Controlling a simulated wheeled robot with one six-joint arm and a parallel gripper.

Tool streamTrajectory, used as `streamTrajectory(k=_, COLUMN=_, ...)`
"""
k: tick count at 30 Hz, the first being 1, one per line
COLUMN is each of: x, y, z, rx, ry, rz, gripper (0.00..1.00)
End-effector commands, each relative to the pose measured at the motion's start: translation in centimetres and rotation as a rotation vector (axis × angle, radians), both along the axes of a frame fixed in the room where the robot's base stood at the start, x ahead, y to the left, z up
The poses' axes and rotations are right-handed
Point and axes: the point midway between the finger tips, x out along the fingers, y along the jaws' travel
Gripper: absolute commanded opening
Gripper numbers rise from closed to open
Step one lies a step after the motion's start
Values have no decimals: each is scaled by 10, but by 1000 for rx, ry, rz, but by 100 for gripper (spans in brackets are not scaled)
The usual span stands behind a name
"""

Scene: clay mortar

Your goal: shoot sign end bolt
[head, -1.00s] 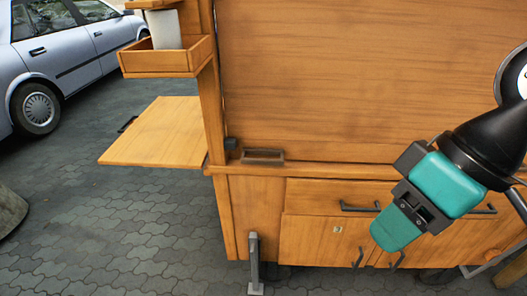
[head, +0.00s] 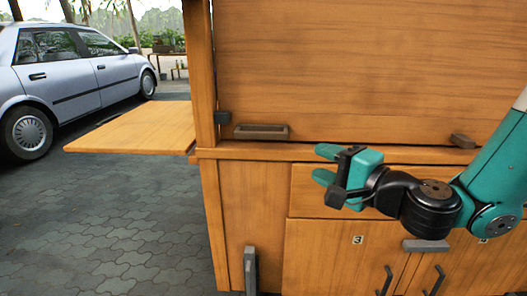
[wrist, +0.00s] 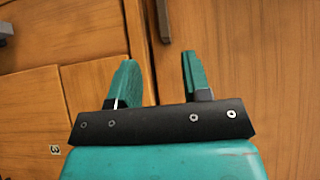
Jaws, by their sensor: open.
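A small dark block (head: 222,118) sits at the left post beside the big wooden panel (head: 350,70). A brown bar-shaped fitting (head: 260,131) lies at the panel's lower left edge; a dark bar, likely the same one, shows ahead of the fingers in the wrist view (wrist: 163,20). My teal gripper (head: 324,165) points left, right of and a little below this fitting. Its fingers, also in the wrist view (wrist: 158,62), are open and empty.
A wooden side shelf (head: 135,128) sticks out left. Below the ledge are a drawer (head: 305,195) and doors with handles (head: 386,280). A grey upright fitting (head: 250,268) stands at lower left. A second brown block (head: 463,140) sits right. A parked car (head: 75,80) is beyond open paving.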

Motion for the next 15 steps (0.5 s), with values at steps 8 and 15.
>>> streamTrajectory(k=8, x=32, y=33, z=9, rx=-3, ry=-4, rz=6, gripper=44)
streamTrajectory(k=15, x=72, y=71, z=8, rx=-4, ry=-5, rz=7, gripper=44)
